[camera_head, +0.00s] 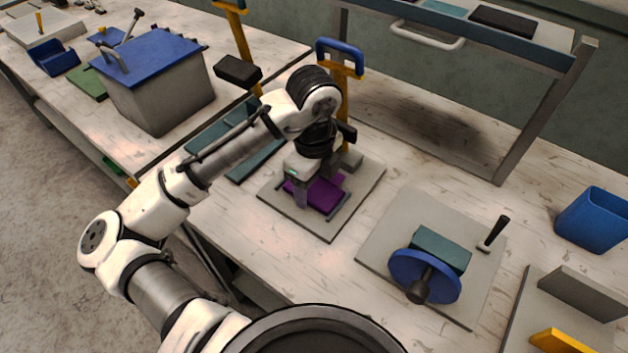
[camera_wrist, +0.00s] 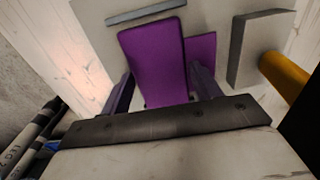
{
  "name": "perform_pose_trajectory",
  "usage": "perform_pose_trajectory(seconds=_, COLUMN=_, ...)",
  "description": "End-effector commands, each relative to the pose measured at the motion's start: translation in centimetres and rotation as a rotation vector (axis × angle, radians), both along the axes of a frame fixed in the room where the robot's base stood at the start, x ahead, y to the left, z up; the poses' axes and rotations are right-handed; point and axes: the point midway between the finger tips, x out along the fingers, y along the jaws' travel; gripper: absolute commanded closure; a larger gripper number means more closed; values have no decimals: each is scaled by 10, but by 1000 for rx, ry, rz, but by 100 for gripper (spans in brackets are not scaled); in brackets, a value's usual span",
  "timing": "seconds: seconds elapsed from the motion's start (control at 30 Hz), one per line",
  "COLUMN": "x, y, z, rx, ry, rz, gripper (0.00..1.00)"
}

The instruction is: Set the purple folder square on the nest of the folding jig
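The purple folder (camera_head: 321,196) is at the folding jig (camera_head: 290,220), a grey plate with low bars on the table. In the wrist view the folder shows as a wide purple panel (camera_wrist: 155,50) with a second, narrower purple part (camera_wrist: 202,55) to its right. My gripper (camera_head: 310,198) points down over the jig. In the wrist view its two fingers (camera_wrist: 162,80) stand at either side of the wide panel and appear to touch its edges. The folder looks slightly turned. Whether it rests on the nest or hangs just above it is hard to tell.
A grey block (camera_wrist: 250,48) and a yellow post (camera_wrist: 287,75) stand close to the right of the folder. A fixture with a blue wheel (camera_head: 425,277) is to the right, with a blue bin (camera_head: 593,219) beyond. Teal panels (camera_head: 225,140) lie to the left.

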Motion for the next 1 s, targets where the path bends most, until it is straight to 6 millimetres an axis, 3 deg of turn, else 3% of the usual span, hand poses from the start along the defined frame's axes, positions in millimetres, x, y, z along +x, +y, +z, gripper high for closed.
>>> perform_pose_trajectory(seconds=0.1, x=0, y=0, z=1, rx=0, ry=0, rz=0, gripper=22)
perform_pose_trajectory(seconds=0.5, x=1, y=0, z=9, rx=2, ry=-3, rz=0, gripper=22)
perform_pose_trajectory(seconds=1.0, x=1, y=1, z=104, rx=3, ry=-4, rz=1, gripper=22)
